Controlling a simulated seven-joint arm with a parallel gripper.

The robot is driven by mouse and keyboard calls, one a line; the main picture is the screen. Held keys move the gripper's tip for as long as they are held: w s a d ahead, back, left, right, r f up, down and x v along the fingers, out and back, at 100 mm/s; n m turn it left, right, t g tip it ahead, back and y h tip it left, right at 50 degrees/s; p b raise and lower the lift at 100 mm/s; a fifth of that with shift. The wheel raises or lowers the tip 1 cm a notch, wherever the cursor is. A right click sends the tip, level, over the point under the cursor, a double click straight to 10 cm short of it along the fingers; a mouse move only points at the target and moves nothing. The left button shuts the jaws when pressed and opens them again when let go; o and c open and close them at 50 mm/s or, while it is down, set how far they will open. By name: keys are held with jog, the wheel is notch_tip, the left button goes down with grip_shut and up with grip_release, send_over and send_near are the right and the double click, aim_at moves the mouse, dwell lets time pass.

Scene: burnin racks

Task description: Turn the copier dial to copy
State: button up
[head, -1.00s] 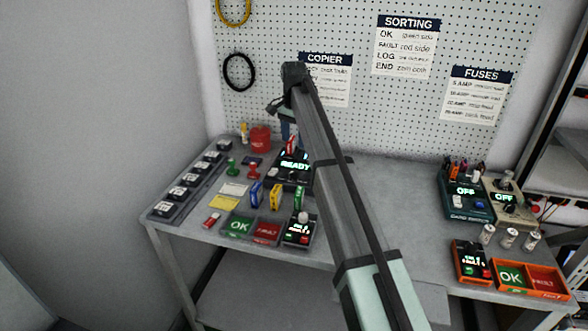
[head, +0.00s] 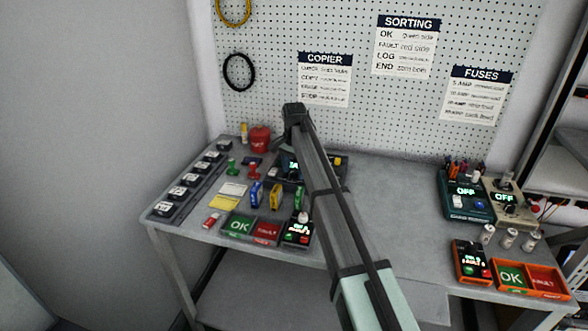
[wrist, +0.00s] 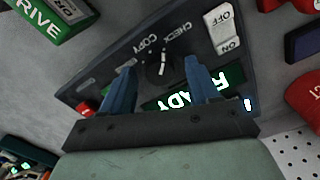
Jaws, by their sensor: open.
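The copier (head: 280,172) is a dark box on the bench, mostly hidden behind my arm in the head view. In the wrist view the copier panel (wrist: 95,75) appears turned over, with a lit green READY display (wrist: 180,99). Its black dial (wrist: 158,70) has a light mark, and the labels COPY (wrist: 146,44) and CHECK (wrist: 177,30) sit beside it. I cannot tell exactly which label the mark points to. My gripper (wrist: 162,65) is open, with its blue fingers on either side of the dial; contact cannot be told.
An ON/OFF switch label (wrist: 222,28) is on the same panel. Several colored drives (head: 274,196) stand in front of the copier, near an OK bin (head: 239,225) and a FAULT bin (head: 267,231). A red can (head: 260,138) stands behind. The bench's middle right is clear.

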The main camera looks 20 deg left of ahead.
jog(key=shift+c, duration=0.2)
jog(key=c, duration=1)
jog(key=shift+n, duration=0.5)
jog(key=n, duration=0.3)
jog(key=shift+n, duration=2.6)
jog(key=o, duration=1)
